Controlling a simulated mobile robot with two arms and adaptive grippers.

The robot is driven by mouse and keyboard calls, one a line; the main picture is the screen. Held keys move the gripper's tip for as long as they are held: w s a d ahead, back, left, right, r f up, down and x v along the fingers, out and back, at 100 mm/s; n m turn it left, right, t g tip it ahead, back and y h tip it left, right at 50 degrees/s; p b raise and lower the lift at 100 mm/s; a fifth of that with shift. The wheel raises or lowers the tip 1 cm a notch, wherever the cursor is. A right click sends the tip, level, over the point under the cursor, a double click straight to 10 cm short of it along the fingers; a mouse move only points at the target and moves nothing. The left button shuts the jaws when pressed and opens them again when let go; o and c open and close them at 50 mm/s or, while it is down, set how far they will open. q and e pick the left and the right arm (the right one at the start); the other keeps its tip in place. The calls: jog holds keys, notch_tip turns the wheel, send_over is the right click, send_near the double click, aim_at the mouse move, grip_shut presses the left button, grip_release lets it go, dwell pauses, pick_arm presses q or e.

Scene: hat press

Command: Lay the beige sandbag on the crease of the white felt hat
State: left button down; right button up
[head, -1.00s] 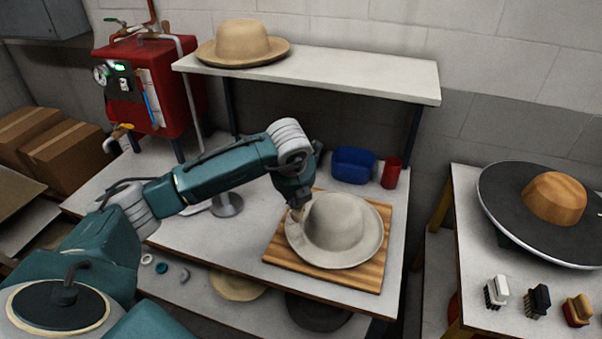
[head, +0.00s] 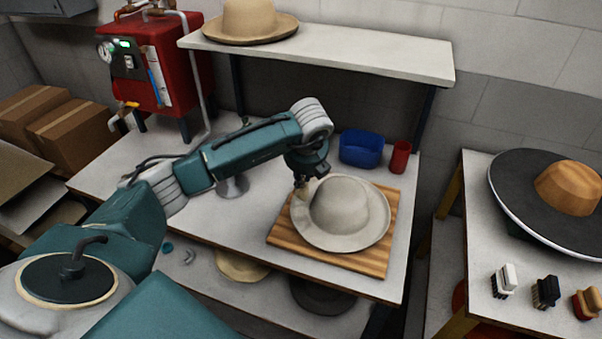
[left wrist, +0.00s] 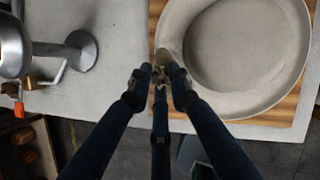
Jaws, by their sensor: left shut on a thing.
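The white felt hat (head: 345,207) rests brim down on a striped wooden board (head: 375,262). Its crown and brim also fill the right of the left wrist view (left wrist: 246,48). My left gripper (head: 302,182) is over the hat's left brim edge, beside the crown. In the left wrist view my gripper (left wrist: 160,78) is shut on a small beige-brown thing (left wrist: 164,58), apparently the beige sandbag, mostly hidden by the fingers. I cannot tell whether it touches the brim. The crease is not clear in these views. My right gripper is not in view.
A blue bin (head: 361,149) and a red cup (head: 400,156) stand behind the board. A shelf (head: 400,62) with a tan hat (head: 252,20) is above. A metal stand (left wrist: 81,50) is left of the board. A black-brimmed hat (head: 520,175) and several brushes lie on the right table.

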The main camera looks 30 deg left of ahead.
aim_at(301, 195)
pick_arm(q)
jog(key=shift+f+b, duration=0.85)
jog(key=shift+f, duration=1)
jog(key=shift+f+b, duration=1.9)
jog(key=shift+f, duration=0.1)
jog(key=shift+f, duration=0.2)
jog(key=c, duration=1.5)
grip_release()
jog(key=shift+c, duration=0.2)
jog(key=shift+r+p, duration=2.35)
jog(key=shift+r, duration=2.7)
